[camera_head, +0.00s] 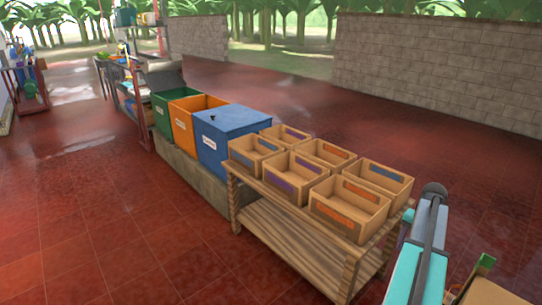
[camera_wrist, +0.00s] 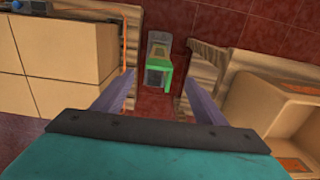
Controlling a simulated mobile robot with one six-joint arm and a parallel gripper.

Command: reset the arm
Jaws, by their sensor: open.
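My gripper (camera_wrist: 159,88) shows in the wrist view, with two purple-grey fingers spread wide apart on a teal body with a dark front plate. It is open, and nothing is held between the fingers. Beyond the gap lie red floor and a small green and grey object (camera_wrist: 157,68), which I cannot identify. In the head view, teal and grey arm parts of mine (camera_head: 424,255) stand at the lower right, beside the wooden bench. The fingers cannot be made out there.
Several wooden crates (camera_head: 349,206) with coloured labels stand on a slatted wooden bench (camera_head: 290,242). Blue (camera_head: 229,140), orange (camera_head: 181,124) and green (camera_head: 161,113) bins stand behind. In the wrist view, a wooden crate (camera_wrist: 262,97) is close on the right. Red floor (camera_head: 95,225) is clear at left.

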